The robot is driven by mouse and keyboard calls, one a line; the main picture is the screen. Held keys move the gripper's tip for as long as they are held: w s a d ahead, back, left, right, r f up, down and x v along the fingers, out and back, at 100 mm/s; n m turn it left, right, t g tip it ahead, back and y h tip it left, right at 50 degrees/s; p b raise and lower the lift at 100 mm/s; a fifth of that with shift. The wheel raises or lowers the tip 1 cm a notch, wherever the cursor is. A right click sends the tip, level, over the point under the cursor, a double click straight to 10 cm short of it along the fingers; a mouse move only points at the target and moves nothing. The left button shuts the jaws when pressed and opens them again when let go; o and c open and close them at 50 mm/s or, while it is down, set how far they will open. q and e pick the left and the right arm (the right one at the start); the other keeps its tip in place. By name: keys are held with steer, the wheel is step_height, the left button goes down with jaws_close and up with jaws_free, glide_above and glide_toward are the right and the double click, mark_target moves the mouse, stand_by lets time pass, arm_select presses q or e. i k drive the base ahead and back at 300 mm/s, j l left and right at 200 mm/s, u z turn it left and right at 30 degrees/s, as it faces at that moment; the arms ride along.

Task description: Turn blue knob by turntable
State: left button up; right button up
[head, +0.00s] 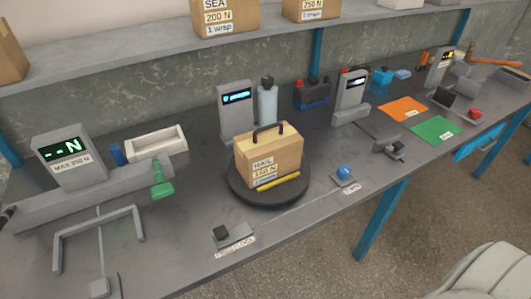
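The blue knob (344,171) is a small round ball on a grey base near the table's front edge, with a small white label (352,188) in front of it. The turntable (240,191) is a dark round disc to the left of the knob. A cardboard box (268,158) with a black handle and a white weight label stands on the turntable. A yellow stick (278,182) lies at the front of the box. Neither of my grippers is in view.
A black-knobbed switch (222,233) sits front left of the turntable. A grey display post (236,110) and a grey bottle (267,103) stand behind it. A grey rig with a green handle (160,178) is left. Orange (403,109) and green (436,130) mats lie right.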

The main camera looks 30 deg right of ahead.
mark_target(343, 171)
steer(key=z, duration=1.45)
